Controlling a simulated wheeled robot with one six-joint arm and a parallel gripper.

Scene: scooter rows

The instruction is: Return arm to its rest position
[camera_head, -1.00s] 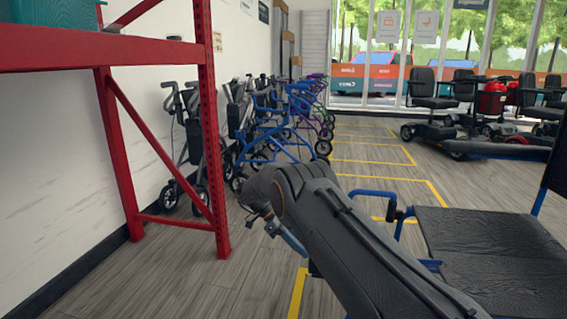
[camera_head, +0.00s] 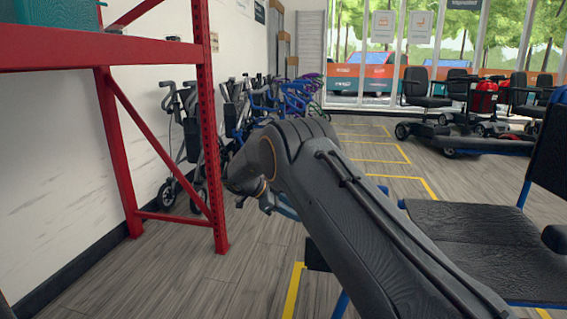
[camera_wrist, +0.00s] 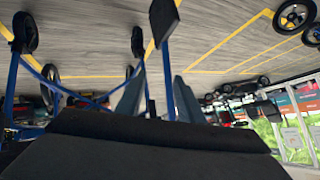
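My arm (camera_head: 355,210) reaches from the lower right to the middle of the head view, bent at a dark joint near the red rack. My gripper (camera_wrist: 157,92) shows in the wrist view as two grey fingers spread apart, with no object held between them. In the head view the gripper is mostly hidden behind the arm. A blue-framed chair with a black seat (camera_head: 490,235) stands to the right of the arm. Blue tubes and small wheels show past the fingers in the wrist view; I cannot tell how near they are.
A red metal rack (camera_head: 211,150) stands at the left, with a teal box (camera_head: 50,10) on its shelf. Several rollators (camera_head: 190,130) line the wall behind it. Mobility scooters (camera_head: 480,105) stand at the back right. Yellow-marked floor (camera_head: 375,153) in the middle is clear.

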